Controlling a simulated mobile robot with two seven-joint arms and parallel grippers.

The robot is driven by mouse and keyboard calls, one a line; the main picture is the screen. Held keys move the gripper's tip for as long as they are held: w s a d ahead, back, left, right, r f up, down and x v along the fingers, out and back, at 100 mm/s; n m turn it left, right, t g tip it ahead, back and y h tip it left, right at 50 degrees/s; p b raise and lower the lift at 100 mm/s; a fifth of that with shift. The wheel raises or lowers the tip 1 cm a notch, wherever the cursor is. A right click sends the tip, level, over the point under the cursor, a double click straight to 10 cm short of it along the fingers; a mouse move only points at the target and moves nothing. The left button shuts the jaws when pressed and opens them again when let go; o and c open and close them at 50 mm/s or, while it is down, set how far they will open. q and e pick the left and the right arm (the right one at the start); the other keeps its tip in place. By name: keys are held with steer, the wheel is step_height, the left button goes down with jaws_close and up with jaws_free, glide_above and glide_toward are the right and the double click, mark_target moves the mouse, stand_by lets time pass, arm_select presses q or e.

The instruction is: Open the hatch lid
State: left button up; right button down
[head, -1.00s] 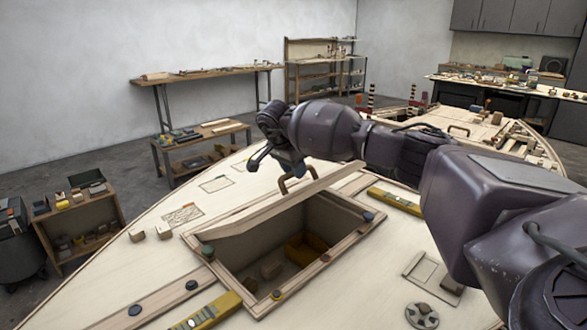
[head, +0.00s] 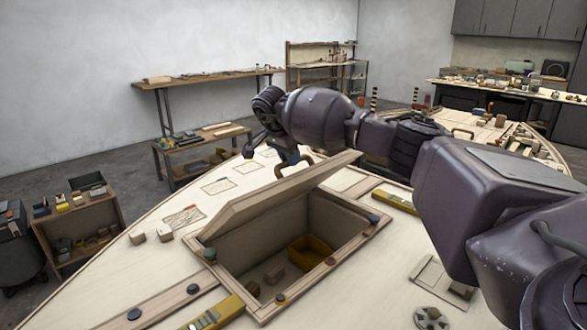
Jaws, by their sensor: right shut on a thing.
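The hatch lid (head: 275,200) is a pale wooden panel, raised at a tilt over the rectangular opening in the plywood deck. A brown handle (head: 307,159) shows just beyond the lid's upper edge. My right gripper (head: 290,155) is at this handle, shut on it; the fingertips are partly hidden behind the lid edge and wrist. The hatch frame (head: 340,258) surrounds the opening, and the inside shows below the lid. My left gripper is not in view.
A yellow level (head: 213,314) lies in front, another (head: 396,202) to the right. Shelves and benches stand beyond.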

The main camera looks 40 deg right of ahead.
arm_select(q)
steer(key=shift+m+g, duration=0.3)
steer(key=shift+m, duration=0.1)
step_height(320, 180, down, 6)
steer(key=b, duration=0.7)
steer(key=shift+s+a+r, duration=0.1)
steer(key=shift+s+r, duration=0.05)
arm_select(e)
steer(key=w+a+r, duration=0.1)
steer(key=w+r, duration=0.2)
steer(key=w, duration=0.9)
steer(key=shift+r, duration=0.2)
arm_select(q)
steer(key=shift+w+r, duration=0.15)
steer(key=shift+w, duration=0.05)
arm_select(e)
steer(key=c, duration=1.1)
jaws_free()
steer(key=shift+w, duration=0.15)
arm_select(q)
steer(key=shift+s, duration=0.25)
arm_select(e)
steer(key=shift+o, duration=0.2)
steer(key=v, duration=1.1)
steer(key=shift+r, duration=0.1)
steer(key=shift+c, duration=0.2)
